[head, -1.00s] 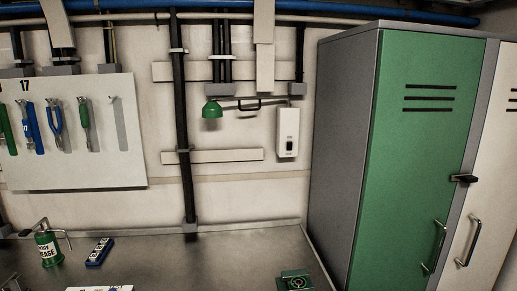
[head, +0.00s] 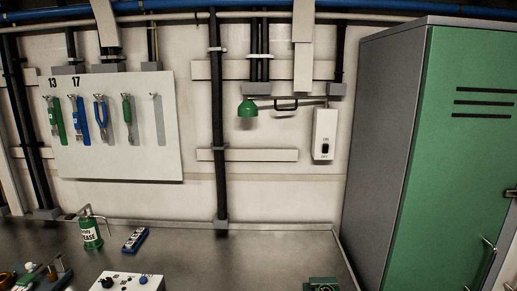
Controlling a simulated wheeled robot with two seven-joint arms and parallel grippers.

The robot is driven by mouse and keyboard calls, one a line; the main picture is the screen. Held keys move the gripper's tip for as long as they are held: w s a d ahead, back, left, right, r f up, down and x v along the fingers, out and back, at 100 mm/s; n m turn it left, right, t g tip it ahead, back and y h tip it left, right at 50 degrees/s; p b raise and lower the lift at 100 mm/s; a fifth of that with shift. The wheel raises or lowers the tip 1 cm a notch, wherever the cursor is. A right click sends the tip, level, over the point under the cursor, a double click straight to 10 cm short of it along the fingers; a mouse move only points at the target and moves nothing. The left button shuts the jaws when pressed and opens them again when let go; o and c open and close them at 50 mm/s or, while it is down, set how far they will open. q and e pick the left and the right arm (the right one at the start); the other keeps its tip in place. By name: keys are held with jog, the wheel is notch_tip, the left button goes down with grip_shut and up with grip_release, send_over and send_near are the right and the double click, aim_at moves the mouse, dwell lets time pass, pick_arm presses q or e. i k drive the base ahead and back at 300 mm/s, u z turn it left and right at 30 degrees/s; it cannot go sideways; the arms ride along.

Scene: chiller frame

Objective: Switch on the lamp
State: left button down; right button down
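A small green lamp (head: 247,107) hangs on a thin wall arm above the workbench, right of a black vertical pipe. A white switch box (head: 325,134) is on the wall to the lamp's right, at the end of the same arm. It has a dark rocker with ON marked above and OFF below. Which way the rocker is set is too small to tell. No glow shows at the lamp. Neither of my grippers is in the head view.
A green locker (head: 467,150) with a grey side stands right of the bench (head: 215,255). On the bench are a green grease can (head: 91,232), a blue block (head: 135,240), a white control box (head: 128,282) and a green item at the front edge. A tool board (head: 120,150) hangs left.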

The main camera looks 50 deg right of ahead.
aim_at(325, 146)
jog(key=u, duration=0.15)
jog(key=k, duration=1.45)
jog(key=z, duration=2.35)
jog(key=i, duration=0.6)
jog(key=z, duration=0.1)
